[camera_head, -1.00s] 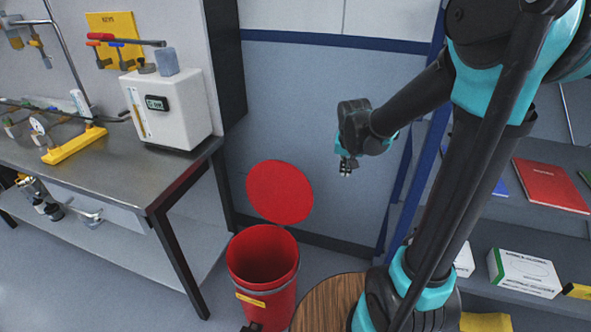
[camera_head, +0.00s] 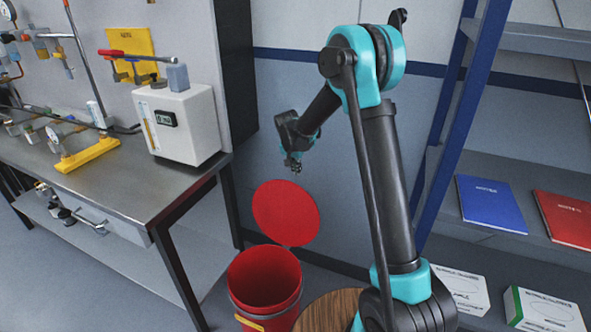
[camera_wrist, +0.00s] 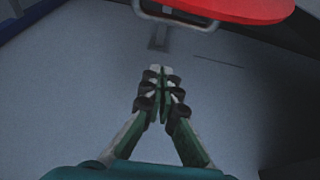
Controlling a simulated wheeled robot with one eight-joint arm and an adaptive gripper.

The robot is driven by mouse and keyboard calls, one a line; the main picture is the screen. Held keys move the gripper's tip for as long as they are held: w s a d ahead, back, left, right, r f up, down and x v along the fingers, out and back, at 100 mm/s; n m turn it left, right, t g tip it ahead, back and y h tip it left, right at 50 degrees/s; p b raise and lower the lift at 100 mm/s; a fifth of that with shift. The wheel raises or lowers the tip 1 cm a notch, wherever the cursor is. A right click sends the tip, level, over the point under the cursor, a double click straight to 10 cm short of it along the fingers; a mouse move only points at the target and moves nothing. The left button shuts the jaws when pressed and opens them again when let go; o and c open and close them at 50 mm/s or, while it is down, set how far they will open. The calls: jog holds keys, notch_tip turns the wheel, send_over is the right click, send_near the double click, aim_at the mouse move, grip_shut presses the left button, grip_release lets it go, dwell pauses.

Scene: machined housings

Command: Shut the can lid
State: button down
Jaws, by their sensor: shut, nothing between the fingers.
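The red can (camera_head: 264,284) stands on the floor between the workbench and my arm, its mouth open. Its round red lid (camera_head: 286,212) is raised, standing up at the back rim. My gripper (camera_head: 293,167) is above the lid's top edge, pointing down, apart from it and empty. In the wrist view the fingertips of my gripper (camera_wrist: 160,75) are together over bare floor or wall. The red lid (camera_wrist: 235,8) shows at the top of that view with a grey wire handle (camera_wrist: 185,20) beside it.
A metal workbench (camera_head: 130,190) with a white device (camera_head: 175,125) stands at left. A shelf (camera_head: 500,240) with a blue book (camera_head: 490,203), a red book (camera_head: 566,218) and boxes is at right. A wooden round top (camera_head: 330,312) is beside the can.

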jog(key=a+x, duration=0.1)
jog(key=x, duration=0.6)
jog(key=shift+s+a+r, duration=0.1)
jog(key=shift+s+r, duration=0.1)
jog(key=shift+s, duration=0.85)
jog(key=shift+s+a+r, duration=0.1)
jog(key=shift+s+r, duration=0.05)
jog(key=shift+s, duration=0.9)
jog(key=shift+a, duration=0.1)
